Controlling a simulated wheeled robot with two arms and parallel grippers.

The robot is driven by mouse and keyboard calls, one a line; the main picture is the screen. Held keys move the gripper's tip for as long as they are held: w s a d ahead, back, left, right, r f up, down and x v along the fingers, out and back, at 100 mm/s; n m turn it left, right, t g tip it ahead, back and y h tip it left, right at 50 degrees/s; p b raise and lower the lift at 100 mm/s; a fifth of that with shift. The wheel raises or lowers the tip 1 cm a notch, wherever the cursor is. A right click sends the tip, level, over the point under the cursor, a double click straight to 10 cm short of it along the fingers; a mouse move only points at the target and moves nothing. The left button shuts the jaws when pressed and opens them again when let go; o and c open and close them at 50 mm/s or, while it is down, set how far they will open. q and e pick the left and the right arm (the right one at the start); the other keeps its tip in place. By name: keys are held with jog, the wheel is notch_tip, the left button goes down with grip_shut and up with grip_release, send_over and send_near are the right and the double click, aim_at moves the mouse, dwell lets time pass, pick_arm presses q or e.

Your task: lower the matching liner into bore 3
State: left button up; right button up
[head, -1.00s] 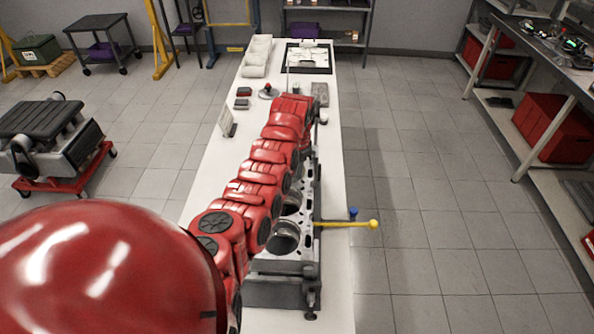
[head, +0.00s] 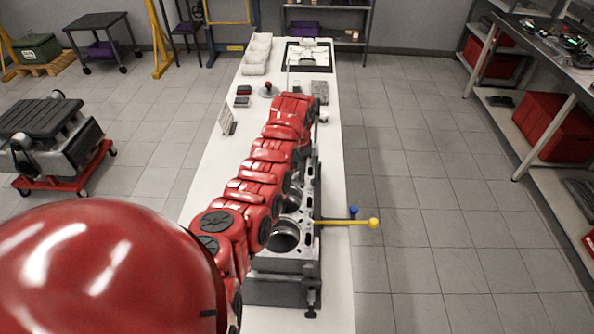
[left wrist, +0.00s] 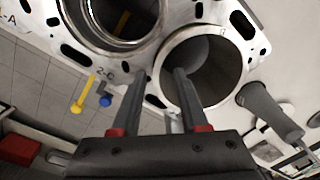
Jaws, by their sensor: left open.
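The engine block (head: 312,215) lies along the white bench, partly hidden by my red left arm. In the left wrist view its pale deck (left wrist: 75,58) shows dark slots and a "2-C" mark. Contact cannot be told. A bright-rimmed bore (left wrist: 120,20) is left of it. My right gripper is not in view.
A yellow-knobbed lever (head: 350,223) and a blue knob (head: 353,211) stick out right of the block. A grey cylindrical piece (left wrist: 268,108) is near the liner. White trays (head: 257,55), a small sign (head: 227,121) and small parts share the bench.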

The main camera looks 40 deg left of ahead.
pick_arm(q)
notch_tip(320, 180, up, 17)
jog(key=b, duration=0.3)
jog(key=shift+d, duration=0.4)
jog(key=shift+s, duration=0.1)
dwell(0.4)
